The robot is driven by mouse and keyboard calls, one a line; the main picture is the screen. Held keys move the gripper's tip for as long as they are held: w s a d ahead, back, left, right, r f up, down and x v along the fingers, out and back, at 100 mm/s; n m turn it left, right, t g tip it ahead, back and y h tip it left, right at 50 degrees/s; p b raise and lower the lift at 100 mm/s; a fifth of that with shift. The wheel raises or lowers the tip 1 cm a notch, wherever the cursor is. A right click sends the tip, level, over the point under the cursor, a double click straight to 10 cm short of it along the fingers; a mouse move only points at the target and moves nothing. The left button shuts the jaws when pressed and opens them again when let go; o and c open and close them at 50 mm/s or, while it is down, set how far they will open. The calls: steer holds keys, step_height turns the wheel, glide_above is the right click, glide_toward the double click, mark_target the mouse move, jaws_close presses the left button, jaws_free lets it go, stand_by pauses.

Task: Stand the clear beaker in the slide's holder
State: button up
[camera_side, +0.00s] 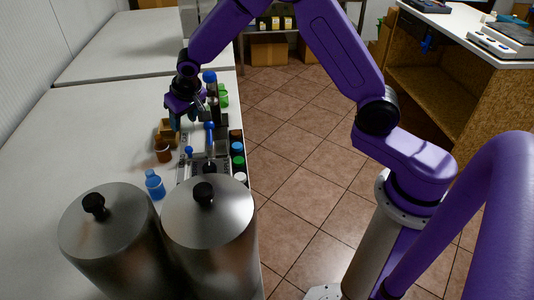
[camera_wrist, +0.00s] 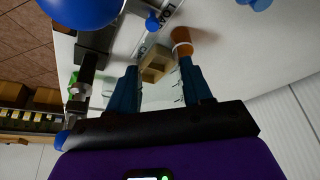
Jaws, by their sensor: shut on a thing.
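My gripper (camera_side: 184,114) hangs over the white counter on the left in the side view, pointing down. In the wrist view its two blue fingers (camera_wrist: 158,68) stand apart with the clear beaker (camera_wrist: 165,95) between them. The beaker is see-through, with dark marks along one side, and is hard to make out. A tan, wooden-looking block (camera_wrist: 155,62) with a recess shows beyond the fingertips; it is also in the side view (camera_side: 166,130), just below and left of my gripper. I take it for the holder. I cannot make out a slide.
An amber jar (camera_side: 163,153) stands close to the block. A blue bottle (camera_side: 155,185) and two steel pots (camera_side: 205,225) stand nearer the camera. Several dark, blue-capped and green-capped bottles line the counter's right edge beside a grey tray. The counter's left side is clear.

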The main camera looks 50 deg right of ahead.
steer(key=s+d+r, duration=0.3)
steer(key=s+d, duration=0.9)
steer(key=s, duration=0.3)
step_height(320, 180, up, 12)
steer(key=f, duration=0.1)
steer(key=w+a+m, duration=0.1)
steer(key=w+a, duration=0.4)
steer(key=a, duration=0.4)
steer(key=w+a, duration=0.5)
steer(key=a, duration=0.5)
glide_toward(146, 167)
steer(key=shift+s+a+f, duration=0.55)
steer(key=shift+s+a, duration=0.2)
steer(key=shift+s, duration=0.05)
steer(key=shift+w+f, duration=0.15)
steer(key=shift+f, duration=1.55)
